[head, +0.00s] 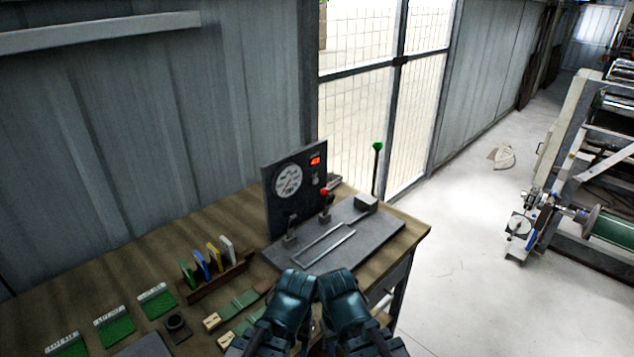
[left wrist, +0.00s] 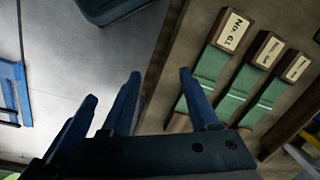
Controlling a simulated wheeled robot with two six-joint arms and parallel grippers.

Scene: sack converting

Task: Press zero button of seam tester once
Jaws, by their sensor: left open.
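The seam tester (head: 285,231) stands on the bench at centre, with an upright dark panel carrying a round dial (head: 288,181) and a lit red display (head: 316,161). A small light spot (head: 315,180) sits below the display; I cannot tell whether it is the zero button. A red-knobbed lever (head: 325,196) stands before the panel and a green-knobbed post (head: 376,160) at the right. My left gripper (left wrist: 160,88) is open and empty in the left wrist view, beside green strips. In the head view my arms hide both grippers' fingers.
Green strips with tan ends (left wrist: 207,75) lie near my left gripper. Open floor (head: 465,265) lies at the right.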

